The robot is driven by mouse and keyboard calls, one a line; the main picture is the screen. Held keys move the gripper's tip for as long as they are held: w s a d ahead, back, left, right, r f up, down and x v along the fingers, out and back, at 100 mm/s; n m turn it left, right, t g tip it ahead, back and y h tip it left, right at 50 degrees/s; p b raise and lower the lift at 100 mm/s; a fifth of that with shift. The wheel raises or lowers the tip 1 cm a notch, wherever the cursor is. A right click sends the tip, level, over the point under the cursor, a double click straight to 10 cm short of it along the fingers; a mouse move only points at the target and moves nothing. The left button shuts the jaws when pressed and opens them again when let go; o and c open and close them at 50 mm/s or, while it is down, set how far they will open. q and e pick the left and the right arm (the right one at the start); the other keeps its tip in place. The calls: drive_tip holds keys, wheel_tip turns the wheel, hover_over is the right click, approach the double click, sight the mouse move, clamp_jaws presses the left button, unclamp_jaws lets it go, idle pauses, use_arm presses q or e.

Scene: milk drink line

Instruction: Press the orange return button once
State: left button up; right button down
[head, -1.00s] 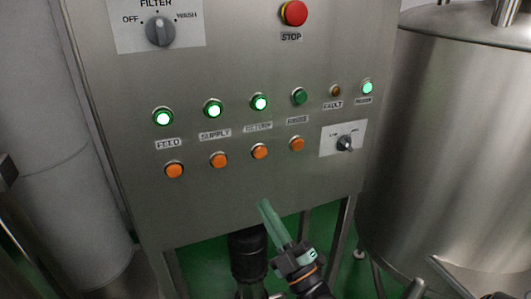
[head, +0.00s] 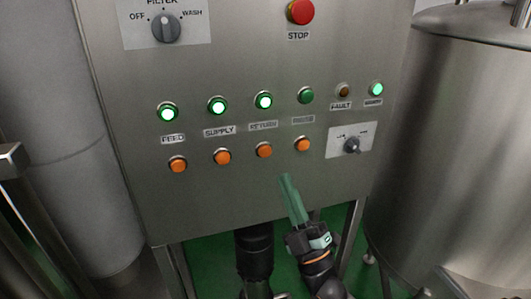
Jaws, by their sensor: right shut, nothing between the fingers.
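The orange return button (head: 264,150) sits on the steel control panel (head: 220,195), under the RETURN label and its lit green light (head: 264,101). Orange buttons for feed (head: 177,164) and supply (head: 222,157) are to its left, and one more (head: 302,144) is to its right. My right gripper (head: 288,180) is shut and empty, its green fingers pointing up. In the picture its tips are below and a little right of the return button, apart from it. My left gripper is not in view.
A red stop button (head: 300,11) and a filter selector knob (head: 165,28) are higher on the panel. A small knob (head: 351,146) is to the right. A large steel tank (head: 450,150) stands at the right, a grey column (head: 60,110) at the left.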

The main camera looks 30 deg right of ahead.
sight(265, 151)
drive_tip(key=shift+w+d+b, duration=0.3)
drive_tip(key=shift+w+b, duration=0.1)
drive_tip(key=shift+w, duration=0.95)
drive_tip(key=shift+w+d+b, duration=0.35)
drive_tip(key=shift+w+b, duration=0.1)
drive_tip(key=shift+w, duration=0.85)
drive_tip(key=shift+w+d+b, duration=0.3)
drive_tip(key=shift+w+b, duration=0.1)
drive_tip(key=shift+w, duration=0.95)
drive_tip(key=shift+w+d, duration=0.1)
drive_tip(key=shift+w, duration=0.3)
drive_tip(key=shift+w+d, duration=0.1)
drive_tip(key=shift+w, duration=0.3)
drive_tip(key=shift+s, duration=0.1)
drive_tip(key=shift+s+a+p, duration=0.2)
drive_tip(key=shift+s+p, duration=0.1)
drive_tip(key=shift+s, duration=0.45)
